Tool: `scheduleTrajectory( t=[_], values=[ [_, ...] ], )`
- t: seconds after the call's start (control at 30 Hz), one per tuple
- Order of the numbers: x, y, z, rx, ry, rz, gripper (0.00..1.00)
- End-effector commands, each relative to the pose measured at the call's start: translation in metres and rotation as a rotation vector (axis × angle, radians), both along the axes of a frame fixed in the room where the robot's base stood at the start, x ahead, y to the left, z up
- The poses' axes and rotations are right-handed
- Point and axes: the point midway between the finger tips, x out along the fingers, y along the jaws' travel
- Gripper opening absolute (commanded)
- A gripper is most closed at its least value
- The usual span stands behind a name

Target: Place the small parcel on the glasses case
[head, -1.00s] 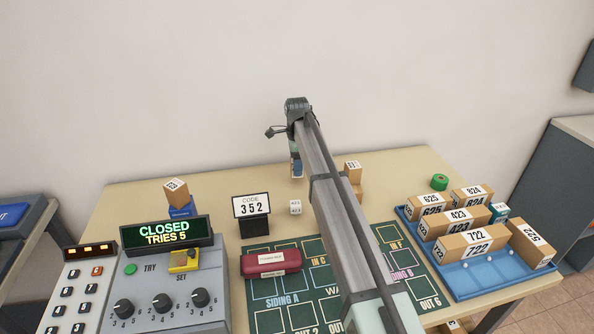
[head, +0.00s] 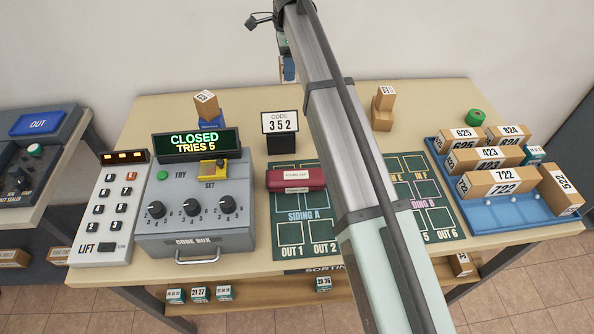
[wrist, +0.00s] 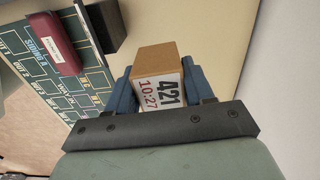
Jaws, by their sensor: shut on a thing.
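The small parcel (wrist: 157,78) is a brown box with a white label reading 421 and 10:27. In the wrist view it sits between the two blue fingers of my gripper (wrist: 160,90), which is shut on it. In the head view my gripper (head: 287,68) is raised at the back of the table, high against the wall, and the parcel is hardly visible there. The glasses case (head: 296,180) is a dark red box with white labels, lying on the green sorting mat (head: 290,232). It also shows at upper left in the wrist view (wrist: 52,45), apart from my gripper.
A code sign (head: 281,122) stands behind the case. The code box (head: 195,215) is to its left. A blue tray (head: 510,212) holds several parcels. My arm hides part of the mat.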

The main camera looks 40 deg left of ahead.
Motion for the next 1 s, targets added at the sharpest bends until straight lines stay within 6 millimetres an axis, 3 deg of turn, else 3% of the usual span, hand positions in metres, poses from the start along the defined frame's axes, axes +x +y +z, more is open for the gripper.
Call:
scheduleTrajectory(
  t=[0.03, 0.2, 0.4, 0.5, 0.6, 0.8, 1.0],
  values=[
    [-0.027, -0.016, 0.002, 0.001, -0.001, 0.015, 0.19],
    [-0.09, -0.058, 0.008, 0.001, -0.001, 0.083, 0.19],
    [-0.146, -0.125, -0.001, 0.001, -0.001, 0.236, 0.19],
    [-0.164, -0.154, -0.011, 0.0, 0.0, 0.345, 0.19],
    [-0.172, -0.168, -0.016, 0.0, 0.0, 0.469, 0.19],
    [-0.174, -0.171, -0.015, 0.0, 0.0, 0.652, 0.19],
    [-0.174, -0.171, -0.016, 0.0, 0.0, 0.73, 0.19]
  ],
)
